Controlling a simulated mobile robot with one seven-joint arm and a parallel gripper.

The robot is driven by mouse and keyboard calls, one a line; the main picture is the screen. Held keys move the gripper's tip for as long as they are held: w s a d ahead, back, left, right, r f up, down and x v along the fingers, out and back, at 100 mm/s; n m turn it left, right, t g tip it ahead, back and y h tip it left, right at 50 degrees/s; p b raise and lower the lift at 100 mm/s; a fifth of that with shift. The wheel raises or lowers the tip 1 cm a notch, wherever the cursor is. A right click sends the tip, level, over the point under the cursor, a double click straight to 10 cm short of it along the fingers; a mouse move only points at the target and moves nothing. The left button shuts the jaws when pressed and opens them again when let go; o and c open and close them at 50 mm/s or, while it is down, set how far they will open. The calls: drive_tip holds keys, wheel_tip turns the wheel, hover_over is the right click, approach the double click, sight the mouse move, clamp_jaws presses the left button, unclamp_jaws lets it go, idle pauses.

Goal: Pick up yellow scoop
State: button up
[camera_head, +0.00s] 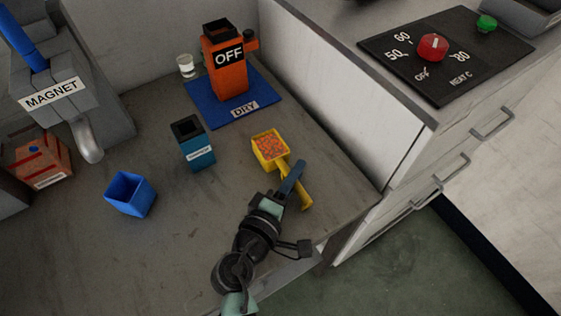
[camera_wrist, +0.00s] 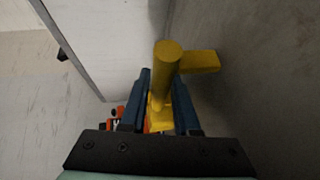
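The yellow scoop (camera_head: 256,147) sits on the grey counter, its square bowl full of orange pellets. Its handle points to the lower right, toward the counter's front edge. My gripper (camera_head: 292,178) reaches in from below and crosses the handle; one blue finger hides part of it. In the wrist view, the scoop's yellow handle (camera_wrist: 167,60) lies between the two blue fingers of my gripper (camera_wrist: 162,85). The gap between them is small, but whether they press on the handle is unclear. Most of the bowl is hidden in that view.
An orange OFF machine (camera_head: 225,70) stands on a blue DRY mat (camera_head: 206,111). A teal container (camera_head: 198,150) and a blue bin (camera_head: 130,194) stand to the left. A white cabinet side (camera_head: 345,85) rises close on the right. The counter's lower left is clear.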

drive_tip(key=shift+x, duration=0.95)
drive_tip(key=shift+c, duration=0.3)
clamp_jaws()
idle(0.4)
